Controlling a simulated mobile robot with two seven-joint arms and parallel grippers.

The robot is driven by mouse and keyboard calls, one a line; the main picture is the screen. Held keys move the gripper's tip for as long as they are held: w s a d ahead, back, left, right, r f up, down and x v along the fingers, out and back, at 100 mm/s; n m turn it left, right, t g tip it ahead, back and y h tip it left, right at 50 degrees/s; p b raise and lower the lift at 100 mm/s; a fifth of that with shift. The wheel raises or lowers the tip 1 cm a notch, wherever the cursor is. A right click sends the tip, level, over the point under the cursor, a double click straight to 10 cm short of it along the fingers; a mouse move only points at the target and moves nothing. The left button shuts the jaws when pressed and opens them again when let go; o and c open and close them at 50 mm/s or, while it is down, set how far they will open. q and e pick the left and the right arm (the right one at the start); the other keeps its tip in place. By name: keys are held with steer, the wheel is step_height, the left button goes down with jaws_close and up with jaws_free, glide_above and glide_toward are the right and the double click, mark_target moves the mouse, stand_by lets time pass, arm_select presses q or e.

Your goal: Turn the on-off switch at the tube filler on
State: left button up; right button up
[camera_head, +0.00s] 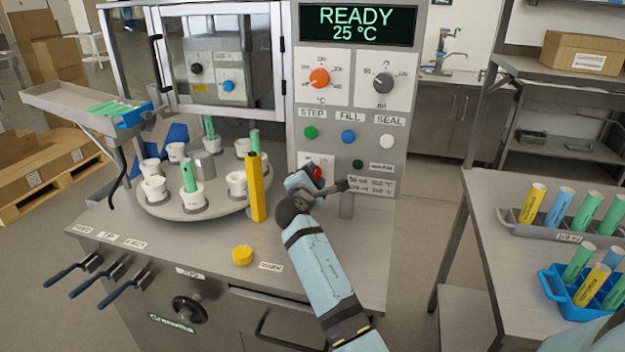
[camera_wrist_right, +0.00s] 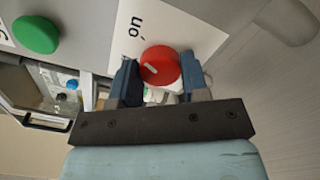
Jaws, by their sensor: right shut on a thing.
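The tube filler (camera_head: 344,235) stands in the middle of the head view, its display lit with READY and 25 °C. Its red on-off switch (camera_head: 317,173) is low on the front panel, partly covered by my right gripper (camera_head: 304,181). In the right wrist view the red switch (camera_wrist_right: 160,66) is a round knob with a short pale mark, beside a white label with letters. My right gripper's two blue fingers (camera_wrist_right: 160,74) stand on either side of the knob and are shut on it. My left gripper is not in view.
A yellow post (camera_head: 256,190) stands just left of my right gripper, beside a round turntable (camera_head: 163,212) with white cups and tubes. Green, blue and white buttons (camera_head: 348,136) sit above the switch. A side table (camera_head: 500,214) with tube racks is at right.

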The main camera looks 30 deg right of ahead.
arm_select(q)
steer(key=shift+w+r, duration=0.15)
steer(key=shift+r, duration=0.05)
arm_select(e)
steer(key=shift+m, duration=0.5)
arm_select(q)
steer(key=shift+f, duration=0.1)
arm_select(e)
steer(key=o, duration=0.9)
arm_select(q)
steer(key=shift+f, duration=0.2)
arm_select(e)
steer(key=shift+o, duration=0.2)
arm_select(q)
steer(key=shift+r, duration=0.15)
